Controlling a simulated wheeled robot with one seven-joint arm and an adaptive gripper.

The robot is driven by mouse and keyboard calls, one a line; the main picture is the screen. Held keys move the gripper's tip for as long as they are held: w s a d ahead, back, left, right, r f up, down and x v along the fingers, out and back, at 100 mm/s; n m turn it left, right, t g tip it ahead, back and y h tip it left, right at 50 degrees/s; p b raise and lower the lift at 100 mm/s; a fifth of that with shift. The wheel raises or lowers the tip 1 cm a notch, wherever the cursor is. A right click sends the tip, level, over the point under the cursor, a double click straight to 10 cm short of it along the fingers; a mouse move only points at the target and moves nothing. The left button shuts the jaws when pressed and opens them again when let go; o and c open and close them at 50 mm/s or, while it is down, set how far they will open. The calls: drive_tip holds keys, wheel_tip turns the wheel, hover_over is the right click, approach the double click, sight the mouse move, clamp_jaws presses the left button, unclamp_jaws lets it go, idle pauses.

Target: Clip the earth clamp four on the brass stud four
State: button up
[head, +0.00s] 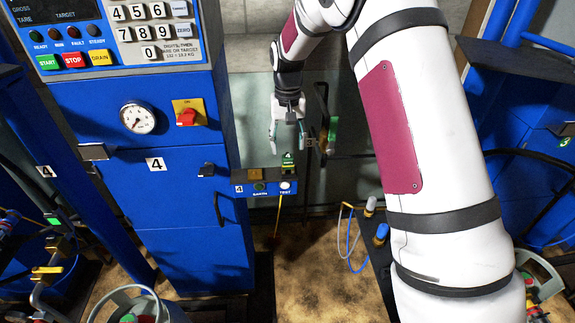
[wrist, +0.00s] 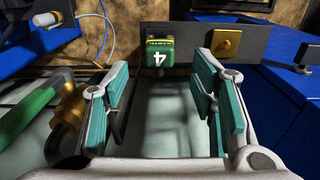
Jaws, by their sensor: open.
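The green earth clamp four (head: 288,160) stands at the top edge of a small blue bracket in the head view. In the wrist view the clamp (wrist: 158,53) shows a white 4, upside down, on a grey plate. The brass stud four (head: 255,174) is on the same bracket, left of the clamp. In the wrist view the stud and its square brass plate (wrist: 226,42) are right of the clamp. My gripper (head: 288,138) is open and empty, just above the clamp. In the wrist view its fingers (wrist: 160,85) are spread, with the clamp beyond them, between their lines.
A brass valve (wrist: 68,112) with a green handle (wrist: 30,112) is close to my left finger in the wrist view. The blue cabinet (head: 190,220) stands left of the bracket. A white-lit test button (head: 285,186) is on the bracket front. Blue and yellow wires (head: 347,235) hang at the right.

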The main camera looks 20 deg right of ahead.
sight(288, 156)
drive_tip(key=shift+f+b, duration=0.55)
drive_tip(key=shift+f, duration=3.6)
drive_tip(key=shift+c, duration=0.6)
clamp_jaws()
drive_tip(key=shift+r, duration=3.05)
